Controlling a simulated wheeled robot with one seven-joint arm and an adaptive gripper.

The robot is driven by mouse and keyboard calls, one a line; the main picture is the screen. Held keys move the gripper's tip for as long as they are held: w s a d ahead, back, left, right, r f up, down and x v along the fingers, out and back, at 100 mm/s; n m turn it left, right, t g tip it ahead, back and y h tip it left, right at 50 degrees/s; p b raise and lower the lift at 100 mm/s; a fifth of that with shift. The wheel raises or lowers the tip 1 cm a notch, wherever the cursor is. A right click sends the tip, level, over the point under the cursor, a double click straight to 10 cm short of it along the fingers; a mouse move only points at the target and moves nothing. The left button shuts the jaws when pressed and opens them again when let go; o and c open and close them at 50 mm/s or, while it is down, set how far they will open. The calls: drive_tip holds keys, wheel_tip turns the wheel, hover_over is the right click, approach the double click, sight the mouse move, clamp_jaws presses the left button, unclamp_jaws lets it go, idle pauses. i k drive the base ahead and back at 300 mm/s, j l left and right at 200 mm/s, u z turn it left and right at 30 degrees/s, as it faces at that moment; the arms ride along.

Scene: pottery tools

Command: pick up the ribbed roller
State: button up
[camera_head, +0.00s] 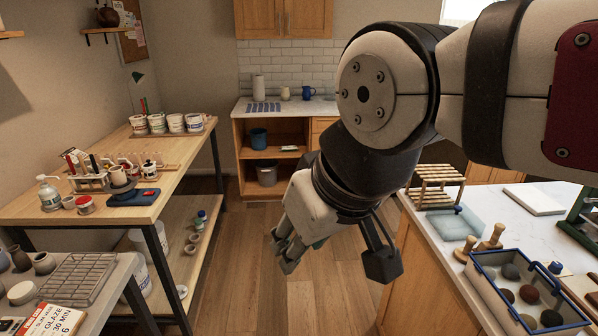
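I cannot pick out the ribbed roller with certainty. Wooden pieces with rounded knobs (490,240) stand on the right counter beside the blue crate; they are too small to tell whether any is ribbed. My gripper (333,262) hangs over the open floor between the left tables and the right counter, pointing down. Its fingers are spread wide, with floor showing between them. A small green patch shows behind the near side of the gripper; I cannot tell what it is. My gripper is apart from the counter things.
The right counter (420,228) holds a wooden rack (436,185), a pale green slab (454,224), a white board (534,201) and a blue-rimmed crate (484,297) with several balls. The left table (150,208) carries jars, tubs and tools. The wooden floor (245,285) between is clear.

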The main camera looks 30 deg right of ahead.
sight(499, 228)
drive_tip(key=i+z, duration=0.1)
drive_tip(key=z, duration=0.75)
drive_tip(key=i+j+z, duration=0.1)
drive_tip(key=z, duration=0.3)
drive_tip(key=j+z, duration=0.15)
drive_tip(key=z, duration=0.25)
drive_tip(key=j+z, duration=0.1)
drive_tip(key=z, duration=0.3)
drive_tip(key=i+j+z, duration=0.15)
drive_tip(key=z, duration=0.25)
drive_tip(key=i+j+z, duration=0.1)
drive_tip(key=j+z, duration=0.15)
drive_tip(key=z, duration=0.15)
drive_tip(key=i+j+z, duration=0.1)
drive_tip(key=j+z, duration=0.45)
drive_tip(key=z, duration=0.25)
